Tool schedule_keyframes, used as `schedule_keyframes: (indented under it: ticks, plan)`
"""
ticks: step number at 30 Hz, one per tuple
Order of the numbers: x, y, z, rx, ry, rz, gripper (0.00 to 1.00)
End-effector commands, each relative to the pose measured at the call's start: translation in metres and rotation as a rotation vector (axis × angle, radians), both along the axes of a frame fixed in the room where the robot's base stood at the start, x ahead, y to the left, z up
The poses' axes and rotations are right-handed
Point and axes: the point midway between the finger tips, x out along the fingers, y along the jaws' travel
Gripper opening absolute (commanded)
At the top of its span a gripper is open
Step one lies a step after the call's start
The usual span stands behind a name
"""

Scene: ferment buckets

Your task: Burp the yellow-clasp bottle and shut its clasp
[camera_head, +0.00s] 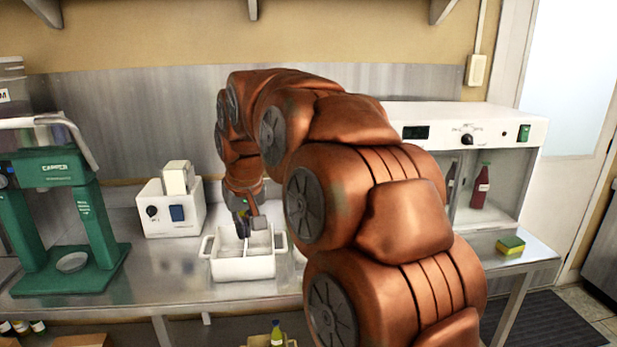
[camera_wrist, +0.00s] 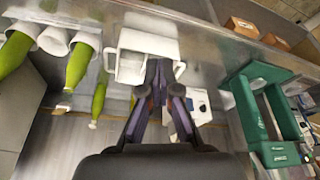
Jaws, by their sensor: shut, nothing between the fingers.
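My gripper (camera_head: 243,226) is shut and empty, pointing down over the white two-compartment caddy (camera_head: 243,268) on the steel bench. In the wrist view my gripper's fingers (camera_wrist: 158,68) reach the open side of the caddy (camera_wrist: 149,43); whether they touch it is unclear. Green bottles show at the left of the wrist view: one at the far left (camera_wrist: 14,52), one beside it (camera_wrist: 78,66) and a smaller one (camera_wrist: 97,104). Their clasps are too small to tell apart, so I cannot pick out the yellow-clasp bottle. My arm hides part of the bench.
A white cabinet (camera_head: 510,165) holding a red bottle (camera_head: 481,187) stands right. A sponge (camera_head: 510,245) lies near the right bench edge.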

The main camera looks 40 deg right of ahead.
Motion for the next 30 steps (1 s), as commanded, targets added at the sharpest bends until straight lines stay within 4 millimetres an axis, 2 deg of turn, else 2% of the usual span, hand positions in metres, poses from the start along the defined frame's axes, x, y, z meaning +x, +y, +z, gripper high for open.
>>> schedule_keyframes:
  ticks: [1,6,12,15,18,23,30]
  plan:
    - [0.014,-0.023,0.013,-0.009,-0.031,-0.035,0.00]
    - [0.047,-0.098,0.049,-0.047,-0.125,-0.147,0.00]
    - [0.061,-0.184,0.085,-0.101,-0.220,-0.276,0.00]
    - [0.062,-0.217,0.095,-0.124,-0.249,-0.326,0.00]
    - [0.060,-0.239,0.103,-0.141,-0.269,-0.359,0.00]
    - [0.059,-0.253,0.107,-0.151,-0.282,-0.381,0.00]
    - [0.071,-0.263,0.086,-0.150,-0.279,-0.382,0.00]
